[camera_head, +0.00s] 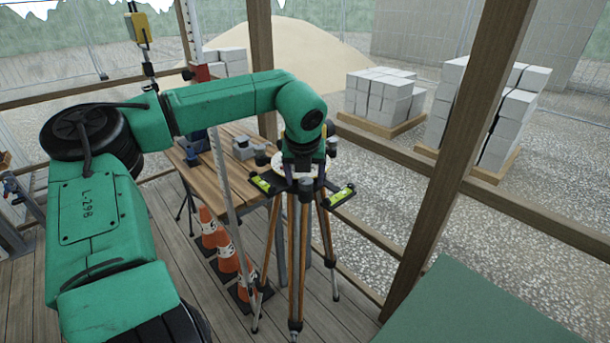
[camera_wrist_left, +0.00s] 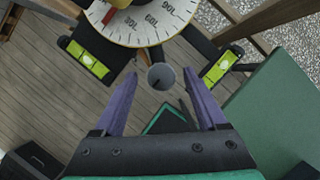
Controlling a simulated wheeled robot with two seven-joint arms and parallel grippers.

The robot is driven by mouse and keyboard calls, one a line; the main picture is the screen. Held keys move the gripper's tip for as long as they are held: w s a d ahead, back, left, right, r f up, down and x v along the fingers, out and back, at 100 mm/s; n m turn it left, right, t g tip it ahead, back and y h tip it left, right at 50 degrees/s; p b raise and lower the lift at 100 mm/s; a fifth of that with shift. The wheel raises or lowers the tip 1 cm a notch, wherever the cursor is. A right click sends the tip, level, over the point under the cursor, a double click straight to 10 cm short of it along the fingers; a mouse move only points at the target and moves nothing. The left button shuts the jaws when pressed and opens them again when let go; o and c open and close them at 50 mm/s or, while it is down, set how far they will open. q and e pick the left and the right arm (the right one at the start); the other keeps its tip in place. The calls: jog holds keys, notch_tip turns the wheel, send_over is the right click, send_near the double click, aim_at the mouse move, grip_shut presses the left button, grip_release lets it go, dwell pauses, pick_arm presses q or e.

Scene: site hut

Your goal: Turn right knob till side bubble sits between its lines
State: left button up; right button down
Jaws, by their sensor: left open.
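A levelling instrument with a white numbered dial (camera_wrist_left: 140,22) sits on a tripod (camera_head: 303,250). One green-yellow bubble vial (camera_head: 262,185) is on its left and another vial (camera_head: 340,196) on its right. They also show in the left wrist view, left (camera_wrist_left: 88,57) and right (camera_wrist_left: 220,67); each has a pale bubble, too small to place against lines. My left gripper (camera_wrist_left: 160,100) points down at the instrument, purple fingers open. A grey round knob (camera_wrist_left: 161,76) appears between and just beyond the fingertips, with no clear contact. I cannot tell which knob it is. My right gripper is out of view.
A wooden table (camera_head: 225,180) stands behind and left of the tripod. Orange-and-white cones (camera_head: 227,255) stand on the plank floor beside the tripod legs. A wooden post (camera_head: 455,150) and rail are on the right. A green surface (camera_head: 490,310) fills the lower right.

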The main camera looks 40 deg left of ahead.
pick_arm(q)
jog(key=c, duration=0.3)
jog(key=shift+w, duration=0.1)
grip_shut()
